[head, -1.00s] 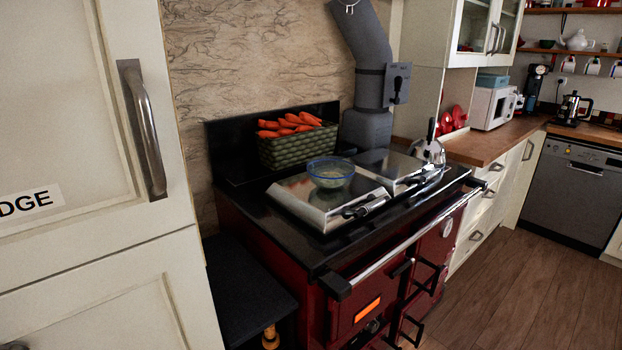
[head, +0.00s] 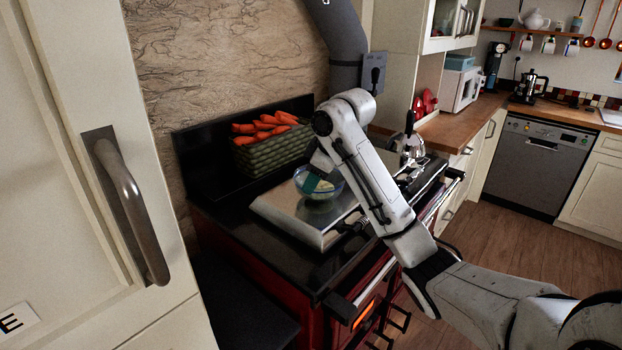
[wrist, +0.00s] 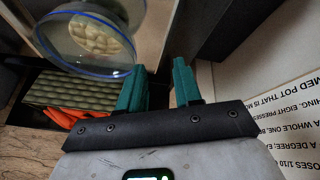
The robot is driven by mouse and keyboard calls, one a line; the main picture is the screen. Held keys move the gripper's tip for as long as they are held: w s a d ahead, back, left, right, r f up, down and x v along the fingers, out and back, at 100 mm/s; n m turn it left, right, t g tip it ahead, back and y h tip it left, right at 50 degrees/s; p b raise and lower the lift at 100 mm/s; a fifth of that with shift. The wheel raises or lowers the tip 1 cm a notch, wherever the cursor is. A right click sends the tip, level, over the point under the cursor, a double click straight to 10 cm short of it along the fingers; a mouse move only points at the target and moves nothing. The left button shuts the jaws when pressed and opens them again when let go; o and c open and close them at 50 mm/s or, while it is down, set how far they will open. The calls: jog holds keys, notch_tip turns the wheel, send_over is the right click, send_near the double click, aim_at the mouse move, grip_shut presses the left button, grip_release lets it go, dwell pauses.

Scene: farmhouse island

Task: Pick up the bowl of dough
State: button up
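The glass bowl of dough (head: 304,179) has a blue rim and stands on the silver stove lid (head: 283,216). In the wrist view the bowl (wrist: 72,48) fills the upper left, with pale dough (wrist: 97,36) inside. My gripper (wrist: 162,78) is open, its two teal fingers apart with nothing clearly between them. The left finger is close to the bowl's rim; whether they touch I cannot tell.
A green basket of carrots (head: 262,152) stands behind the bowl on the dark red stove (head: 262,262). A kettle (head: 412,150) is right of my arm. A grey flue pipe (head: 342,40) rises behind. A cream cabinet door with a handle (head: 128,210) is close on the left.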

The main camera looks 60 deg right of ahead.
jog(key=s+d+r, duration=0.1)
jog(key=d+r, duration=0.1)
jog(key=d, duration=0.2)
jog(key=x, duration=0.3)
jog(key=p+x, duration=0.1)
jog(key=x, duration=0.2)
jog(key=p+x, duration=0.1)
jog(key=x, duration=0.2)
jog(key=shift+s+d+f, duration=0.1)
jog(key=shift+d+f, duration=0.15)
jog(key=shift+f, duration=0.2)
jog(key=shift+c, duration=0.3)
grip_shut()
